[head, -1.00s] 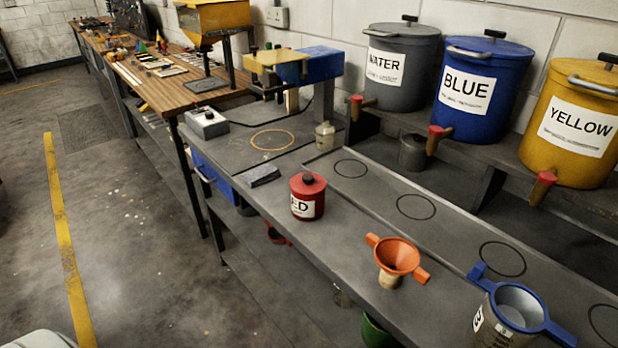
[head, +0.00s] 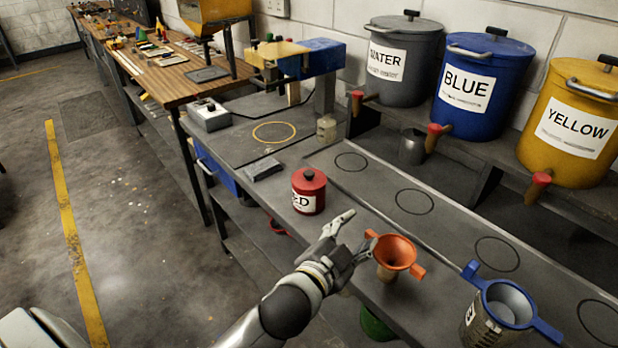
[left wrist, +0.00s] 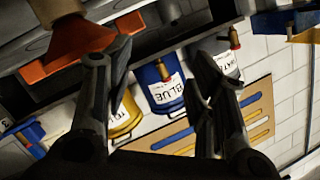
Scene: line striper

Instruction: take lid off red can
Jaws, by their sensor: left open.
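The red can (head: 309,196) stands upright on the grey bench, with a white label reading "ED" in part. The red can does not show in that view. My right gripper is not in view.
The orange funnel is close beside my left gripper, also large in the left wrist view (left wrist: 75,42). A blue-handled container (head: 505,305) stands at the front right. Grey, blue (head: 483,85) and yellow (head: 575,120) drums stand on the back shelf.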

